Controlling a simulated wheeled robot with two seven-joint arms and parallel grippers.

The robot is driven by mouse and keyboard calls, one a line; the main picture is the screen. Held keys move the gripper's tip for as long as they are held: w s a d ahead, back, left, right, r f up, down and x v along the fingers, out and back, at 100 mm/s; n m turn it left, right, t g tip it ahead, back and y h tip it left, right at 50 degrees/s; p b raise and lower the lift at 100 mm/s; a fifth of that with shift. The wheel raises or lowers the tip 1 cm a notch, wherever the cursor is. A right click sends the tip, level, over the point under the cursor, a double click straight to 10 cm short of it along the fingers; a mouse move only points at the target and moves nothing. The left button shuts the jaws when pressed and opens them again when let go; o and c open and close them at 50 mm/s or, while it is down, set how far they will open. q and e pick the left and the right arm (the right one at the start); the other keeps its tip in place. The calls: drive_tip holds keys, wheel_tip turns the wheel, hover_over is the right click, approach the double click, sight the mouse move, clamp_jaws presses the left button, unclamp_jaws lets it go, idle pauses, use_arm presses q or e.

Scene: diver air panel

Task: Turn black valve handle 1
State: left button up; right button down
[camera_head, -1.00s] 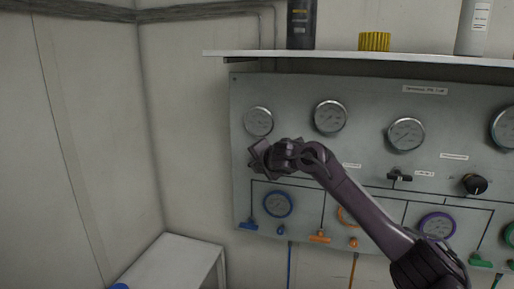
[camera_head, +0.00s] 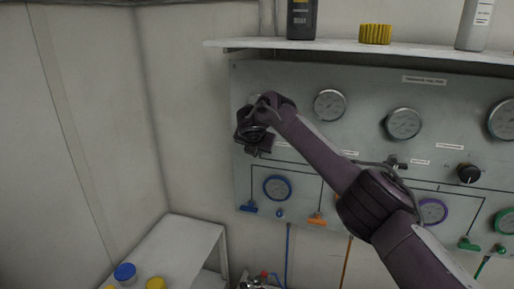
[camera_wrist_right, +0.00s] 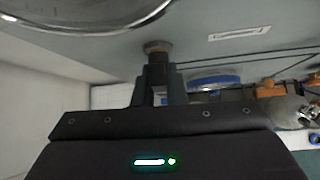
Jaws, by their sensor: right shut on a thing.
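My right gripper (camera_head: 254,142) is at the left end of the grey panel (camera_head: 300,160), below the leftmost gauge. In the head view my gripper and wrist hide this handle. My left gripper is not in view.
A black round knob (camera_head: 468,173) is at the panel's right. Gauges, a blue lever (camera_head: 248,207) and an orange lever (camera_head: 316,219) are on the panel. A shelf (camera_head: 360,52) with bottles is above. A white table (camera_head: 180,255) with coloured caps is at lower left.

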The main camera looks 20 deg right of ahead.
idle(0.4)
drive_tip(key=shift+f, duration=0.1)
drive_tip(key=c, duration=1.5)
unclamp_jaws()
drive_tip(key=shift+s+a+r+b, duration=0.15)
drive_tip(key=shift+s+r+b, duration=0.1)
drive_tip(key=shift+b, duration=0.1)
drive_tip(key=b+v, duration=0.3)
drive_tip(key=v, duration=0.4)
drive_tip(key=shift+r, duration=0.1)
